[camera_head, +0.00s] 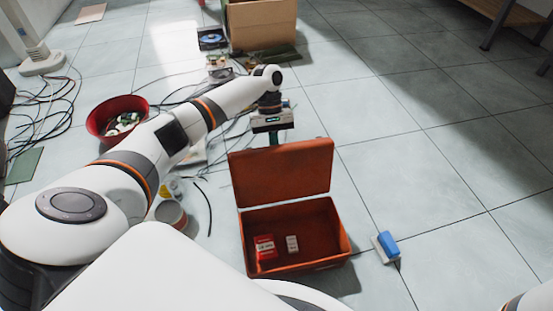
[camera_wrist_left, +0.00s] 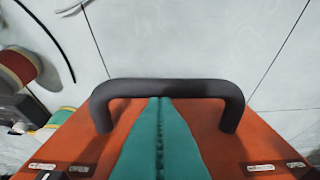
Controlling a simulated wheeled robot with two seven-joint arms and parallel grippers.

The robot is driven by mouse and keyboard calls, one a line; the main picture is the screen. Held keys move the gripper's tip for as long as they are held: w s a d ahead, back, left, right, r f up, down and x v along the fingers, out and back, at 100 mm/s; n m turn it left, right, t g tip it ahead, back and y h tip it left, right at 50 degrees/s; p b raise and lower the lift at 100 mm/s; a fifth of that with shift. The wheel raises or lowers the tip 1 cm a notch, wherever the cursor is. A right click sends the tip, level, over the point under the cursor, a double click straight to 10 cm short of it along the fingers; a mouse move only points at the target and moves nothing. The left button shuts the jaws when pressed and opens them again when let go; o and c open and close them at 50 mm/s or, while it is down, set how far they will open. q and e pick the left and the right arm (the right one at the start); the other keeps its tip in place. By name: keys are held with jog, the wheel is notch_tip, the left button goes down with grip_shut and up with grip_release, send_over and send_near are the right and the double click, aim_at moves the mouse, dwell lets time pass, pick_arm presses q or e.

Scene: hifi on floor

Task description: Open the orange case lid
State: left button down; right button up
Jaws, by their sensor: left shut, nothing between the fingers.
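The orange case (camera_head: 295,270) sits on the floor with its lid (camera_head: 283,172) raised, standing roughly upright at the back edge. A red box (camera_head: 265,248) and a small pale box (camera_head: 292,244) lie inside it. My left arm reaches over to the far side of the lid. In the left wrist view, my left gripper (camera_wrist_left: 160,101) has its teal fingers together and empty, over the orange lid surface (camera_wrist_left: 85,138). Its tips appear at the middle of the dark handle (camera_wrist_left: 170,88); contact is unclear. In the head view the lid hides the fingertips. My right gripper is out of view.
A red bowl (camera_head: 118,112) with parts and loose cables (camera_head: 40,110) lie to the left. A cardboard box (camera_head: 262,24) stands behind. A blue and white object (camera_head: 388,246) lies right of the case. The tiled floor further right is mostly clear.

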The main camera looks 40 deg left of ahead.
aim_at(276, 154)
pick_arm(q)
jog(key=shift+s+d+r, duration=0.15)
jog(key=shift+s+d, duration=0.15)
jog(key=shift+s, duration=0.05)
jog(key=shift+s+d+r+b, duration=0.4)
jog(key=shift+s+d+b, duration=0.3)
jog(key=shift+b, duration=0.15)
